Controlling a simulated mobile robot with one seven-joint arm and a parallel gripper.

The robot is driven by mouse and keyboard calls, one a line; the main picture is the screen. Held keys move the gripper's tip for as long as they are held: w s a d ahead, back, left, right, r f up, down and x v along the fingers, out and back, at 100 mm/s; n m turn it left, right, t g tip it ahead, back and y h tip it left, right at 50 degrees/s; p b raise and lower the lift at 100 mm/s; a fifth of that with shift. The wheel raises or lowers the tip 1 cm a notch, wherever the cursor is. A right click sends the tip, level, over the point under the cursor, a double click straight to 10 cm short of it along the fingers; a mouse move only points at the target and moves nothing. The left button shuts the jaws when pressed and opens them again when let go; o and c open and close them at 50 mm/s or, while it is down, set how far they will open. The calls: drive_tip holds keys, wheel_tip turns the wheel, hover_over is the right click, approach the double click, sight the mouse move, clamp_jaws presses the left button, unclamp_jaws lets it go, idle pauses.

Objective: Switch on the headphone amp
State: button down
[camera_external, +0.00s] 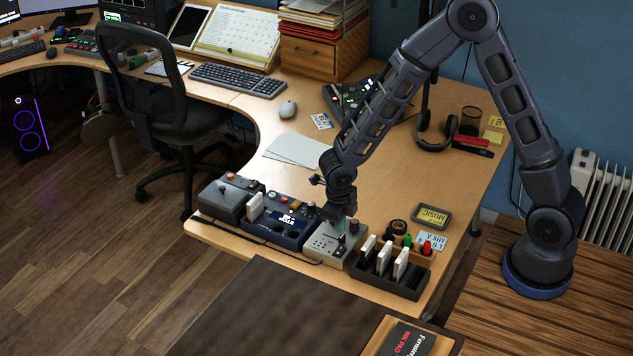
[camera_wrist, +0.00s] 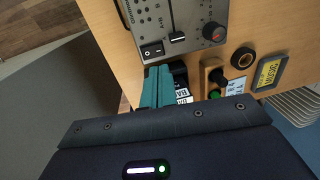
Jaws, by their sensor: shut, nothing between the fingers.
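A light grey box (camera_external: 322,245) with a perforated panel stands near the table's front edge, under my gripper (camera_external: 338,222). It looks like the headphone amp; I read no name on it. I cannot tell which way the rocker is pressed. My gripper's teal fingers (camera_wrist: 158,70) are shut and empty, just below the rocker in the picture. Whether they touch the box is unclear.
A dark blue unit (camera_external: 282,226) stands left of the grey box. A black rack (camera_external: 385,283) holding white cartridges stands close on its right. A black ring (camera_external: 398,227), coloured pieces and a yellow-labelled MUSIC tin (camera_external: 432,217) lie behind the rack. White sheets (camera_external: 296,150) lie farther back.

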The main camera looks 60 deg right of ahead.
sight(342, 248)
drive_tip(key=f, duration=0.4)
drive_tip(key=d+f, duration=0.1)
drive_tip(key=f, duration=0.1)
drive_tip(key=shift+f, duration=0.35)
drive_tip(key=shift+f, duration=0.25)
drive_tip(key=shift+r, duration=0.1)
drive_tip(key=shift+a, duration=0.15)
drive_tip(key=shift+a+r, duration=0.15)
drive_tip(key=shift+a, duration=0.5)
wheel_tip(342, 248, up, 14)
drive_tip(key=a, duration=0.1)
drive_tip(key=shift+a, duration=0.35)
drive_tip(key=shift+d, duration=0.15)
